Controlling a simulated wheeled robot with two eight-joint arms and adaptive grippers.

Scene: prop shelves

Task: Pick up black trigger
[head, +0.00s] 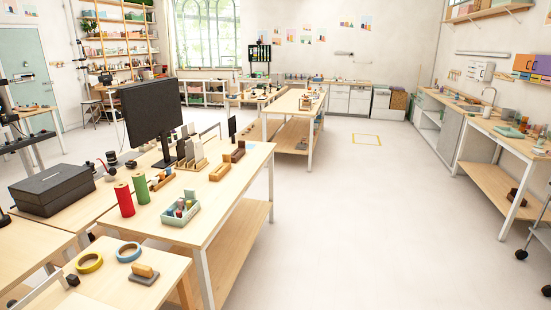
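I cannot make out a thing that is clearly the black trigger. A small black block (73,280) lies on the near table beside a yellow tape ring (90,262); its exact shape is too small to tell. Another small dark object (131,164) lies on the long workbench left of the monitor, and I cannot tell what it is. Neither of my grippers shows in the head view.
The long workbench (222,202) holds a black monitor (153,108), red (124,200) and green (141,188) cylinders, and a pale green tray (194,216). A black box (52,190) sits at left. The floor (350,220) at right is open.

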